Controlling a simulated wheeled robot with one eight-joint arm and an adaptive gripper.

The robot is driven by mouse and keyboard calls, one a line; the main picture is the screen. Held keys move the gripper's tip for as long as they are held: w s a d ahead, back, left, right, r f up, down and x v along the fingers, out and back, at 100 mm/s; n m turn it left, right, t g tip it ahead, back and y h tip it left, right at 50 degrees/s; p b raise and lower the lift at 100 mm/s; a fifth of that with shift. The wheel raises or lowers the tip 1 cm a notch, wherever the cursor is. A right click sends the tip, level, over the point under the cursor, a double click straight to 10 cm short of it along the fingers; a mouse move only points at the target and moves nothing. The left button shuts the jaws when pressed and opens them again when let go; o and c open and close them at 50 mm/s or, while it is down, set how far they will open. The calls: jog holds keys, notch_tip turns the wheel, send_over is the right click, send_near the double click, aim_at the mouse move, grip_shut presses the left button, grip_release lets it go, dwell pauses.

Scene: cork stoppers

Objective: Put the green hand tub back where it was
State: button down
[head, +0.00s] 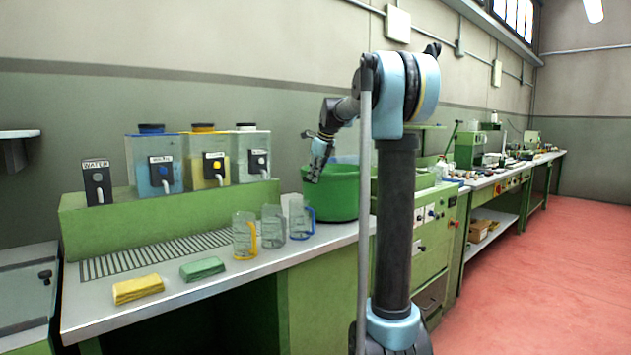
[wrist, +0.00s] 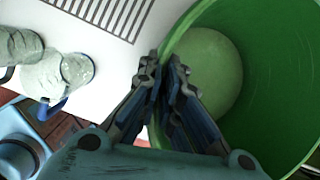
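The green tub (head: 331,198) stands at the right end of the bench, right of the jugs. It is round and open at the top, and in the wrist view its green wall (wrist: 285,60) and paler floor fill the right side. My gripper (head: 314,176) points down at the tub's left rim. In the wrist view the fingers of my gripper (wrist: 164,72) are close together with the rim between them, one finger outside and one inside, so it looks shut on the tub's wall. The fingers hide part of the rim.
Three jugs, with yellow (head: 245,236), grey (head: 273,226) and blue (head: 301,218) handles, stand left of the tub. A yellow sponge (head: 138,289) and a green sponge (head: 202,268) lie at the front. Behind are a drain grille (head: 155,256) and several dispensers (head: 205,160).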

jog(key=shift+f, duration=0.55)
jog(key=c, duration=1.8)
grip_release()
jog(key=v, duration=1.2)
jog(key=s+d+f+n+h, duration=0.1)
jog(key=s+d+f+n, duration=0.2)
jog(key=s+f+n, duration=1)
jog(key=s+d+f+n+g+h, duration=0.1)
jog(key=s+d+f+n, duration=0.2)
jog(key=s+f+n, duration=1)
jog(key=s+f, duration=1.4)
jog(key=s, duration=0.3)
jog(key=shift+h, duration=0.3)
